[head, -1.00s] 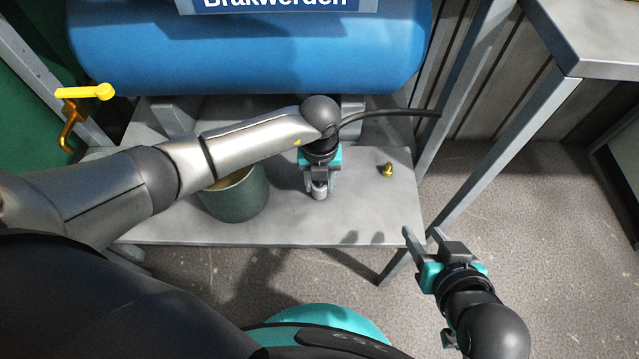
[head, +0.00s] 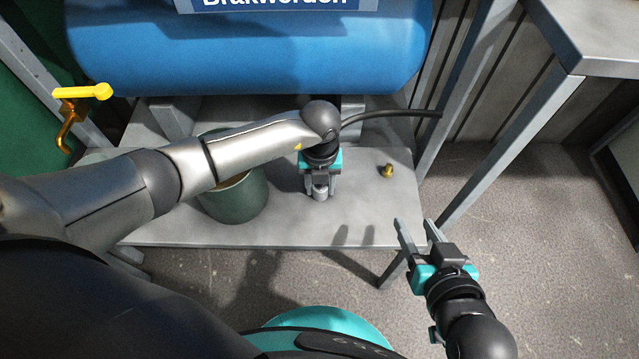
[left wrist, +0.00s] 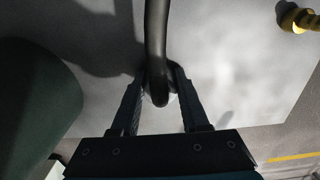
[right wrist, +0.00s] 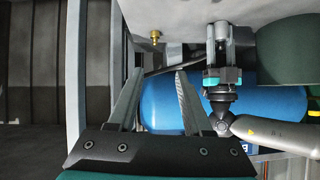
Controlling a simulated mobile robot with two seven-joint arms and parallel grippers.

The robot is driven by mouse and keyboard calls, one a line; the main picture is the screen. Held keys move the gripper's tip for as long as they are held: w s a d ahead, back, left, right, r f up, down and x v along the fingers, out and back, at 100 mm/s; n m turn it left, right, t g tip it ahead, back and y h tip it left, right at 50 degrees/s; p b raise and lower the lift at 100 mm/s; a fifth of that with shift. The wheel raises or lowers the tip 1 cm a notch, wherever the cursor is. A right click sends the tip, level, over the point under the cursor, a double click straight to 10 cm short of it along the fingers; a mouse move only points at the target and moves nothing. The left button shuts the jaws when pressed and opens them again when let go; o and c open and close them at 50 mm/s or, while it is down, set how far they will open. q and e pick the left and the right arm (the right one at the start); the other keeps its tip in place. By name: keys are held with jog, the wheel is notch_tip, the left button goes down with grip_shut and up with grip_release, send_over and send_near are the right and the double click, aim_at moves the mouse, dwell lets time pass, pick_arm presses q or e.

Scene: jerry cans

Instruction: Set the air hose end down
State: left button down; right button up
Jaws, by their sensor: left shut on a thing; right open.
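My left gripper (head: 320,190) points down over the grey shelf (head: 285,228) and is shut on the air hose end (left wrist: 158,92). In the left wrist view the black hose (left wrist: 157,40) runs from the top of the picture to between the two fingers. In the head view the hose (head: 400,113) also shows behind the arm, running right past the shelf's leg. The hose end is low, close to the shelf top; I cannot tell whether it touches. My right gripper (head: 416,224) is open and empty, beyond the shelf's front right corner.
A green bucket (head: 236,203) stands on the shelf left of my left gripper. A small brass fitting (head: 387,171) stands to its right. The blue tank (head: 250,55) is behind, and a yellow-handled valve (head: 85,92) is at left. The shelf's front right is bare.

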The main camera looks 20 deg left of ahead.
pick_arm(q)
jog(key=c, duration=0.5)
grip_release()
jog(key=shift+s+a+f, duration=0.1)
jog(key=shift+s+f, duration=0.25)
jog(key=shift+o, duration=0.4)
jog(key=shift+a, duration=0.15)
